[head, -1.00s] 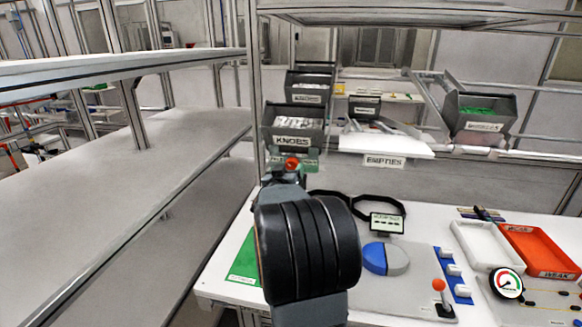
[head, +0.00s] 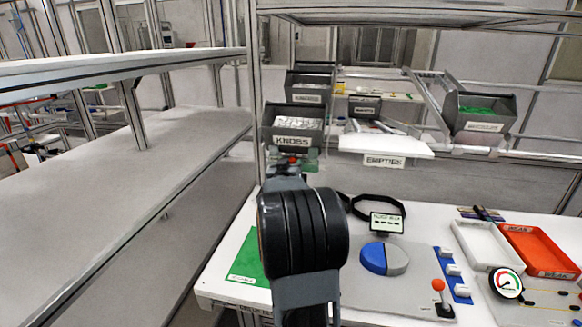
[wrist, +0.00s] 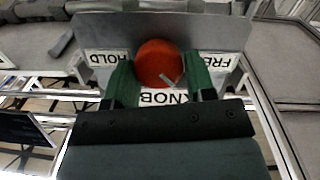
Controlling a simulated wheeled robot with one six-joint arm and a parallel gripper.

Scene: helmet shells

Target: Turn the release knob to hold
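The round red release knob (wrist: 158,64) sits on a grey plate (wrist: 160,22) in the wrist view. A small grey mark shows on its lower right part. A HOLD label (wrist: 108,58) is on the picture's left and a partly covered FREE label (wrist: 216,61) on the right. My gripper (wrist: 158,78) has its two green fingers on either side of the knob, very close to it. I cannot tell whether they press on it. In the head view the knob (head: 292,160) is a small red spot beyond my arm, below the KNOBS bin.
The KNOBS bin (head: 293,122) hangs just above the knob. A white table (head: 225,285) below carries a blue and grey disc (head: 384,259), a small display (head: 387,222), a red-topped lever (head: 438,285) and trays. A long grey shelf (head: 110,190) runs along the left.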

